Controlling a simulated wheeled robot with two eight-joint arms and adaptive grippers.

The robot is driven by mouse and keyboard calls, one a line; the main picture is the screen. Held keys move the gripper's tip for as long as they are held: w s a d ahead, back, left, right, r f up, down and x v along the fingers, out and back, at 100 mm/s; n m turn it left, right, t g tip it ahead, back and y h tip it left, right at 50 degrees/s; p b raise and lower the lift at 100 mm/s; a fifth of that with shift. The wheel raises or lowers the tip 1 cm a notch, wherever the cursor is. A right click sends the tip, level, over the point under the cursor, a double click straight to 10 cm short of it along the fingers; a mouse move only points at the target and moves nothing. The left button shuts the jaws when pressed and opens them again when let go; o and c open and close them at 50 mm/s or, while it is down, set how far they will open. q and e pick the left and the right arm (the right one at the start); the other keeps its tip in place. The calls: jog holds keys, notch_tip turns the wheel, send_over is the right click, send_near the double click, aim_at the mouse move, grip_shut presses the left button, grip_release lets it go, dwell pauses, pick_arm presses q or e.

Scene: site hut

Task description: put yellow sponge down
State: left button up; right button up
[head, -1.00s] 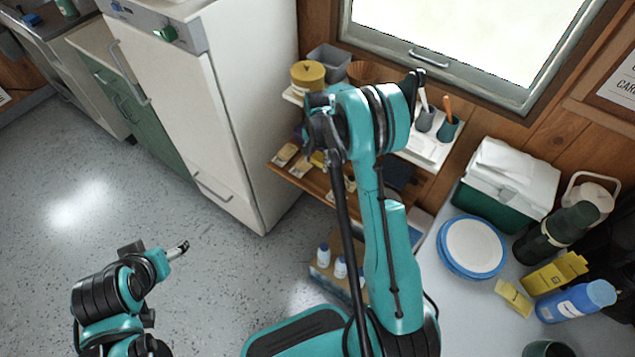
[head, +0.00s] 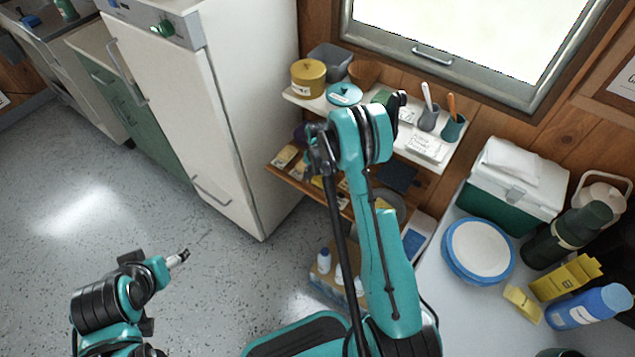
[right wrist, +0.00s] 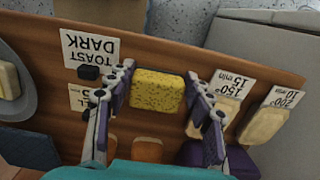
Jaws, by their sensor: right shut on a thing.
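The yellow sponge (right wrist: 157,91) is between the two fingers of my right gripper (right wrist: 158,97) in the right wrist view, and the gripper is shut on it. The sponge is over the brown wooden shelf (right wrist: 215,62); I cannot tell whether it touches the board. In the head view my right arm hides most of that gripper and the sponge. The same lower shelf (head: 282,172) shows there beside the white fridge. My left gripper (head: 180,257) is over the floor at the lower left, small and apart from everything; its jaw state is unclear.
Label cards, including a "TOAST DARK" card (right wrist: 90,50), and several pale blocks (right wrist: 265,124) lie around the sponge. An upper white shelf (head: 312,103) holds a yellow pot (head: 308,77) and cups. The fridge (head: 185,110) stands close on the left.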

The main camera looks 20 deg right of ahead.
jog(key=shift+f, duration=0.15)
jog(key=o, duration=1.2)
